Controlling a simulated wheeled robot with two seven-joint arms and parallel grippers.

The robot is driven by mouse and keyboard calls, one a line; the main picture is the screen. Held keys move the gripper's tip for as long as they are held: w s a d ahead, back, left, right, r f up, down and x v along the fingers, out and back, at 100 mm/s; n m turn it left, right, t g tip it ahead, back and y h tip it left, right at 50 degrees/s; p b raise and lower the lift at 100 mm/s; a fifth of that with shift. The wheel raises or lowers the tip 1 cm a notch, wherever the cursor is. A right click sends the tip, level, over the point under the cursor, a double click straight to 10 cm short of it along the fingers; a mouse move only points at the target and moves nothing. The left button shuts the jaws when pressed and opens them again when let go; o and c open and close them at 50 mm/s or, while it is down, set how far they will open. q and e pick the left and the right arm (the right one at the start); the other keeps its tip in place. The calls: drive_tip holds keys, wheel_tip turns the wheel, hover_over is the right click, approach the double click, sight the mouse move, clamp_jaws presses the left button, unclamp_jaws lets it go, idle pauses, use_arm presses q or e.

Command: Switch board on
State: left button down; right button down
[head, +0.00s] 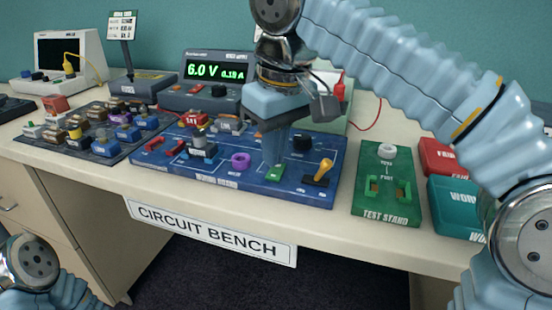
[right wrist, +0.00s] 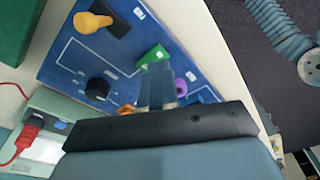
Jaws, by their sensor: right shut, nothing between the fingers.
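The blue working board (head: 225,180) lies on the bench with its parts on it. A switch with a yellow lever on a black base (head: 320,172) is near its right front corner. The yellow lever also shows in the right wrist view (right wrist: 92,22). A small green block (head: 275,173) sits to the left of the switch. My right gripper (head: 275,158) is shut and empty, pointing down over the green block. In the right wrist view its fingertips (right wrist: 158,76) are close to the block; I cannot tell whether they touch. My left gripper is out of view; only part of that arm shows.
A purple ring (head: 241,160) and a black knob (head: 302,143) are on the board near my gripper. The power supply (head: 213,72) behind reads 6.0 V. A green test stand (head: 387,185) stands to the right. A parts tray (head: 95,135) is at left.

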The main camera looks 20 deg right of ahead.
sight(274, 176)
drive_tip(key=shift+r, duration=2.55)
